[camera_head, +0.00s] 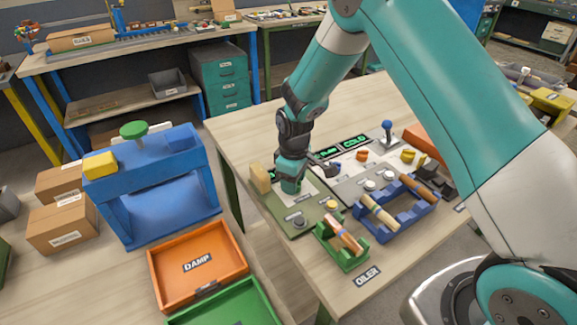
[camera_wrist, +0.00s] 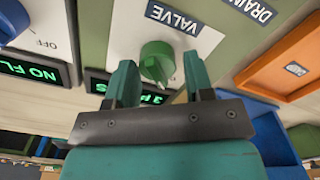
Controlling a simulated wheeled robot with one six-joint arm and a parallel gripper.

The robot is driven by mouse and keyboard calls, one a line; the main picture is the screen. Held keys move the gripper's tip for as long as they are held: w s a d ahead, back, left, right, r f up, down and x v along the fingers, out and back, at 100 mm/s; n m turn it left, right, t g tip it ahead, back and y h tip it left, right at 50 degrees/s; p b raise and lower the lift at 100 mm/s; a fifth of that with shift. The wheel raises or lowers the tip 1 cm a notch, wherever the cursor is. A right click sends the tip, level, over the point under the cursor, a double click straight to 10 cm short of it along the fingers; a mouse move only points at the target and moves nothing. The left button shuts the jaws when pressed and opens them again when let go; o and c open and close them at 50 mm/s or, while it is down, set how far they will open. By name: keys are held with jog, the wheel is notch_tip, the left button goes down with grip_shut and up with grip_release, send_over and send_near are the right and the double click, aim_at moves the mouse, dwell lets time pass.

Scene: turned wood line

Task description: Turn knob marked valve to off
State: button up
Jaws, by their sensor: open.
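The valve knob (camera_wrist: 157,58) is green and round, on a pale plate (camera_wrist: 205,38) with a dark blue VALVE label (camera_wrist: 174,18). My gripper (camera_wrist: 158,78) is open in the wrist view, one finger on each side of the knob's near part. I cannot tell whether the fingers touch the knob. Which way the knob points is unclear, and no off mark shows on the visible part of its plate. In the head view my gripper (camera_head: 290,186) points down over the left part of the table's panels and hides the knob.
Lit displays (camera_wrist: 30,70) are nearby. In the head view, a green rack (camera_head: 345,262) and blue rack (camera_head: 400,222) hold turned pieces close by.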

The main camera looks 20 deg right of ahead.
notch_tip(320, 180, up, 17)
jog(key=b, duration=0.2)
jog(key=shift+s+r, duration=0.1)
dwell(0.4)
jog(key=s+a+r+m+y, duration=0.1)
jog(key=s+a+r+y, duration=0.1)
jog(key=s, duration=1.2)
jog(key=s+a+r+y, duration=0.2)
jog(key=s+a+r, duration=0.2)
jog(key=s, duration=0.9)
jog(key=shift+s+r+m, duration=0.35)
jog(key=shift+s+m, duration=0.05)
